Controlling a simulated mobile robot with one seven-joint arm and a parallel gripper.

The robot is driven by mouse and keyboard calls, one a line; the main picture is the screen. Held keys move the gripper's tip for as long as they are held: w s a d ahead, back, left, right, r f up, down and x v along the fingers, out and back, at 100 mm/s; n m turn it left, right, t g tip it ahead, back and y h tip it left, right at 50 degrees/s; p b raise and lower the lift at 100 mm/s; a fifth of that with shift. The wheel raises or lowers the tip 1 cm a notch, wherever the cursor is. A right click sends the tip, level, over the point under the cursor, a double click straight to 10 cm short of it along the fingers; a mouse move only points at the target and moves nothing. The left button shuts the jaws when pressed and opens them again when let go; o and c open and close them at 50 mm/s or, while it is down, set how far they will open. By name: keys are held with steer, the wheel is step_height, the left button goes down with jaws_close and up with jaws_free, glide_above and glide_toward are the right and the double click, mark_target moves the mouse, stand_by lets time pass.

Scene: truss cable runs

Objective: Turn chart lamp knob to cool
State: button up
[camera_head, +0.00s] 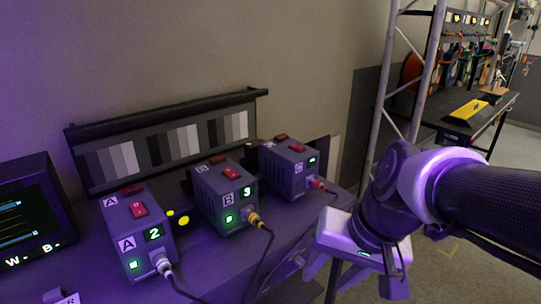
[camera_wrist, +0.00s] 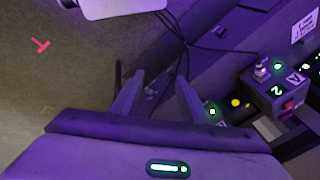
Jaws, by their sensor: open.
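The grey-step chart (camera_head: 165,144) stands against the wall behind the desk, with a dark lamp bar (camera_head: 165,113) along its top. A small dark fitting (camera_head: 297,262) sits on the desk's front face in the head view; I cannot tell whether it is the lamp knob, and no cool marking is readable. My gripper (camera_head: 352,281) hangs to the right of the desk's front edge, fingers down and apart. In the wrist view my gripper (camera_wrist: 160,82) is open and empty; a small dark fitting (camera_wrist: 151,89) shows between the fingers, apart from them as far as I can see.
Camera boxes A (camera_head: 137,232), B (camera_head: 224,196) and C (camera_head: 289,168) stand on the desk with cables trailing over its front. A monitor (camera_head: 32,220) is at the left. A truss (camera_head: 378,110) and a workbench (camera_head: 465,118) stand behind my arm.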

step_height(320, 180, down, 7)
steer(key=w+m+g+y, duration=0.2)
steer(key=m+y, duration=0.1)
steer(key=m, duration=0.3)
steer(key=m+t+y, duration=0.3)
steer(key=m+t, duration=0.7)
steer(key=m, duration=1)
glide_toward(303, 264)
steer(key=b+x, duration=0.4)
steer(key=x, duration=0.4)
steer(key=shift+w+a, duration=0.15)
steer(key=shift+c, duration=0.4)
jaws_close()
